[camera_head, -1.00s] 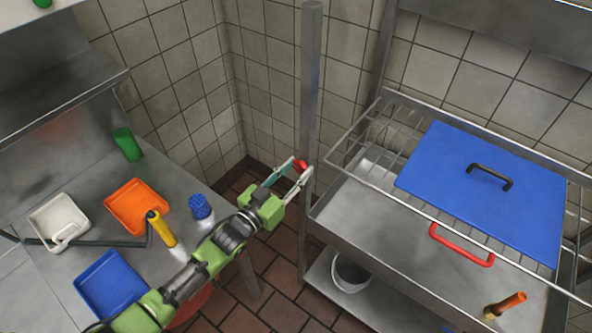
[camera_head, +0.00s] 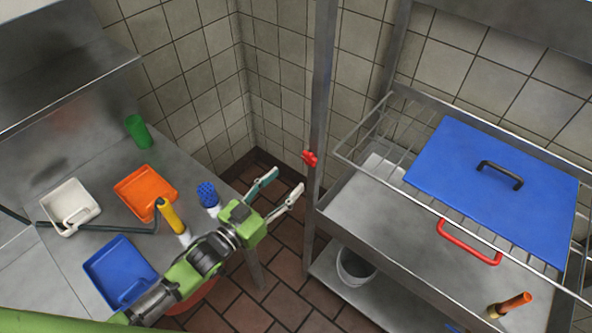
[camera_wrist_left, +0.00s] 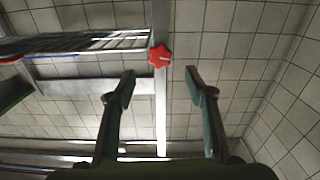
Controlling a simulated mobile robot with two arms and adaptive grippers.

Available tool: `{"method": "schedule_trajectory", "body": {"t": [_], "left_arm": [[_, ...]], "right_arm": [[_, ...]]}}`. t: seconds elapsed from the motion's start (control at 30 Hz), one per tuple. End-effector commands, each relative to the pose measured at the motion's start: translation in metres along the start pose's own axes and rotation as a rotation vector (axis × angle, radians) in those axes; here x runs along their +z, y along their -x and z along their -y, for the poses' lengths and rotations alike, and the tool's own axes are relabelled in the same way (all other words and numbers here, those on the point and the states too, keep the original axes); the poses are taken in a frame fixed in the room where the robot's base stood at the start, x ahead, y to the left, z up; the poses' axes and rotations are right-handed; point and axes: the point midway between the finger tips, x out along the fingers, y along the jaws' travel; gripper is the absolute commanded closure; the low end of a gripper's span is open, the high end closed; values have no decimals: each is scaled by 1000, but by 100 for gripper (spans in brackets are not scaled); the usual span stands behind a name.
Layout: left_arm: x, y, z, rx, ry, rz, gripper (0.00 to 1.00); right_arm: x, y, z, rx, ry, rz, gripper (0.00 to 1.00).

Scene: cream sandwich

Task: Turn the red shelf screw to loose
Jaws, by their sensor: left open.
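The red shelf screw (camera_head: 310,158) is a small red knob on the grey upright post of the shelf. In the left wrist view the screw (camera_wrist_left: 160,56) is star-shaped with a pale mark on its right side, and lies ahead of and between the two fingers. My left gripper (camera_head: 283,189) is open and empty. In the head view it is below and left of the screw, apart from it. In the wrist view the left gripper (camera_wrist_left: 160,82) has its fingers spread wide, with nothing between them. My right gripper does not show.
The shelf's wire rack (camera_head: 385,128) carries a blue lid (camera_head: 450,190) with a black handle. A red handle (camera_head: 470,243) is at its front. The left table (camera_head: 100,160) holds orange, white and blue dustpans, a blue brush (camera_head: 208,195) and a green cup (camera_head: 138,131).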

Motion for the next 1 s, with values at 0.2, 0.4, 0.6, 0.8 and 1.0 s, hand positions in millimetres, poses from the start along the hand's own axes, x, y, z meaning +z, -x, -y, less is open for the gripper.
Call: {"method": "schedule_trajectory", "body": {"t": [0.2,0.4,0.6,0.8,1.0], "left_arm": [[0,26,0,0,-1,0,51],[0,31,0,0,-1,-1,51],[0,30,0,0,-1,-1,51],[0,30,0,0,0,0,51],[46,36,17,-51,-3,73,51]], "right_arm": [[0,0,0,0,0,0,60],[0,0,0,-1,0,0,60],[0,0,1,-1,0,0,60],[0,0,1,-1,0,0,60],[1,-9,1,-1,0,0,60]]}}
